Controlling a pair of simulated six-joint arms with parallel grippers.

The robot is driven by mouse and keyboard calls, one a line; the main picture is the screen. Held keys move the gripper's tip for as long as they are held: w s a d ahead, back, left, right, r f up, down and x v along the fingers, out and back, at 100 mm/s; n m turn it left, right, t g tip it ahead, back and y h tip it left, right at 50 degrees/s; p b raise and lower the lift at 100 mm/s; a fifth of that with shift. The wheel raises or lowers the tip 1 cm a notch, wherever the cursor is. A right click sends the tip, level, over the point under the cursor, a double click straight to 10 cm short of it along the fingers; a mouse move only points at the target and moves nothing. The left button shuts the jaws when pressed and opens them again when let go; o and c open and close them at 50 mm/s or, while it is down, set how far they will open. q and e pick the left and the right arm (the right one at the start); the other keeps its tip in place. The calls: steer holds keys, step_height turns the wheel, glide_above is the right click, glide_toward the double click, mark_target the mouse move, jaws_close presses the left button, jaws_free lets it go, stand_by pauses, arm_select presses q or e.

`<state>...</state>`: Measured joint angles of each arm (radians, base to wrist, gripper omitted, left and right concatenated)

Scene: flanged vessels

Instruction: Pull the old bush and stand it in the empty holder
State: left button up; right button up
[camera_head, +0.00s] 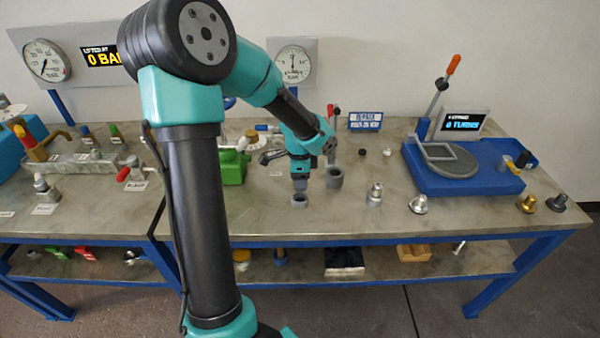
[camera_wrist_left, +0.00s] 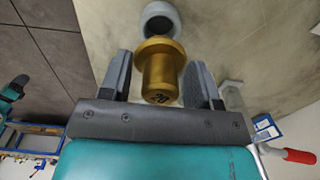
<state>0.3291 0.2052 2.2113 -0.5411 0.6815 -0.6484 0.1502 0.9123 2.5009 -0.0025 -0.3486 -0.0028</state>
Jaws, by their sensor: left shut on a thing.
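My left gripper (camera_head: 300,184) points down over a grey ring-shaped holder (camera_head: 300,201) on the bench. In the left wrist view its fingers (camera_wrist_left: 158,82) are shut on a brass flanged bush (camera_wrist_left: 160,72). The bush's flange overlaps the near edge of a grey ring with a dark opening (camera_wrist_left: 159,12); I cannot tell whether they touch. The bush does not show clearly in the head view. A second, larger grey holder (camera_head: 334,178) stands just right of the gripper. My right gripper is not in view.
To the right stand a steel part (camera_head: 375,194), a silver flanged bush (camera_head: 419,205), a brass one (camera_head: 526,204) and a dark one (camera_head: 557,203). A blue fixture (camera_head: 470,184) with a grey disc stands behind them. The front bench strip is clear.

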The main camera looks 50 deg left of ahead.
arm_select(q)
steer(key=shift+f, duration=1.1)
steer(key=shift+f, duration=1.45)
steer(key=o, duration=1.3)
steer(key=shift+r, duration=0.15)
step_height(320, 180, up, 17)
steer(key=shift+r, duration=0.1)
